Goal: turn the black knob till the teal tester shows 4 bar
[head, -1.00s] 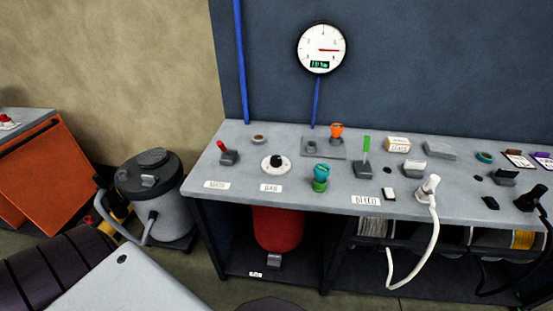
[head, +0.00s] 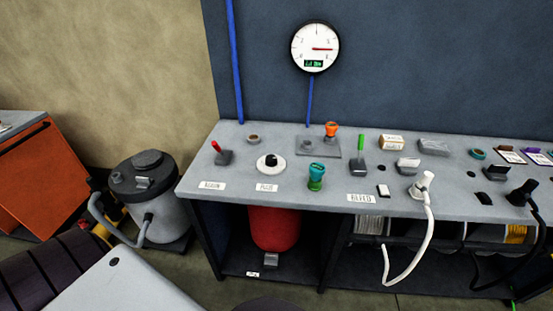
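The black knob (head: 270,160) sits on a round white dial plate (head: 270,168) on the left part of the grey workbench, behind a small label. The teal tester (head: 316,174) stands upright on the bench just right of the knob, with a green lower part. Its reading is too small to make out. A round white gauge (head: 317,37) hangs on the dark wall above. Its red needle points right, and its small green digits are unreadable. Neither of my grippers is in view.
On the grey workbench (head: 225,175) stand a red-handled lever (head: 218,151), an orange-topped fitting (head: 331,131), a green lever (head: 360,152) and a white hose (head: 429,215). A red tank (head: 273,228) is under it. A grey-and-black canister (head: 145,193) stands left on the floor.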

